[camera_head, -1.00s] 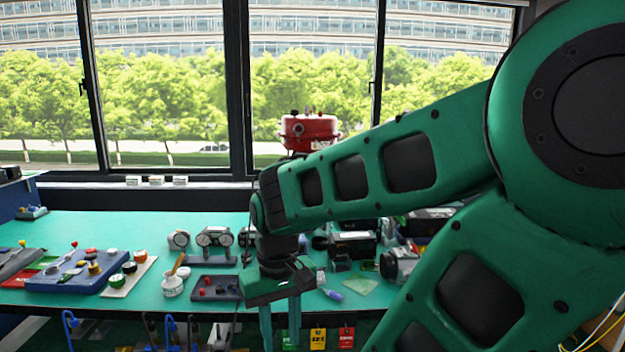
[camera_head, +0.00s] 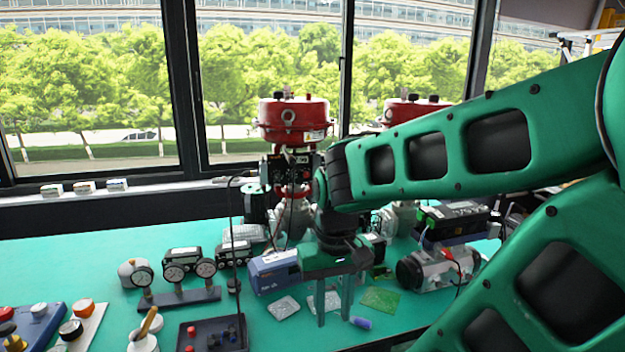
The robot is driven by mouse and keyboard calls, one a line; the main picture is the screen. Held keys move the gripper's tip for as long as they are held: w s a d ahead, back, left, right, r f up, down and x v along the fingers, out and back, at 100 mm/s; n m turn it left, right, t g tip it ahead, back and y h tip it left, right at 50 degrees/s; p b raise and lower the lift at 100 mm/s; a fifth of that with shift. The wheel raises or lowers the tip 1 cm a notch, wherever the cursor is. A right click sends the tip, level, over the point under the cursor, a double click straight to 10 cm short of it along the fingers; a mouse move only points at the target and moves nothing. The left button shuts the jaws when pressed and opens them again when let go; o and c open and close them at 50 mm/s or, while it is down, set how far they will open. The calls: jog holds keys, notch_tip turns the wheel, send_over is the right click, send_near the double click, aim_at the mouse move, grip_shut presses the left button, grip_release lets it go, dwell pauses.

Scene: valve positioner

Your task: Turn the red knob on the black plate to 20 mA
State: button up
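My gripper (camera_head: 334,300) hangs over the green bench, pointing down. Its two green fingers are apart with nothing seen between them, so it is open. A black plate (camera_head: 228,323) lies at the front of the bench, to the left of the gripper and apart from it. It carries small red knobs (camera_head: 191,330) and dark blue ones. A black device (camera_head: 290,172) with small markings is mounted below a red valve actuator (camera_head: 295,121), behind the gripper. I cannot make out a mA scale or a knob setting on either.
A gauge stand (camera_head: 180,299), a blue box (camera_head: 274,271) and a motor unit (camera_head: 438,269) stand on the bench (camera_head: 95,260). A white pot (camera_head: 143,342) is at the front left. A thin black cable or rod (camera_head: 235,230) rises near the plate. My arm hides the right side.

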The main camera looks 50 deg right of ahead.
aim_at(306, 175)
jog(key=shift+o, duration=0.6)
jog(key=shift+w+a, duration=0.1)
jog(key=shift+a, duration=0.1)
jog(key=w+d+n+t+h, duration=0.1)
jog(key=w+d+n+t, duration=0.3)
jog(key=w, duration=0.8)
jog(key=w+d+n+t+h, duration=0.15)
jog(key=w+d+t, duration=0.4)
jog(key=w, duration=0.65)
jog(key=w+d+r+m+t+h, duration=0.25)
jog(key=d+r, duration=0.25)
jog(key=d, duration=0.3)
jog(key=w+d+r+m+t+h, duration=0.1)
jog(key=d+r+t+h, duration=0.35)
jog(key=d, duration=0.35)
jog(key=shift+g, duration=0.45)
jog(key=x, duration=1)
jog(key=shift+d+r, duration=0.1)
jog(key=shift+r, duration=0.15)
jog(key=shift+c, duration=0.6)
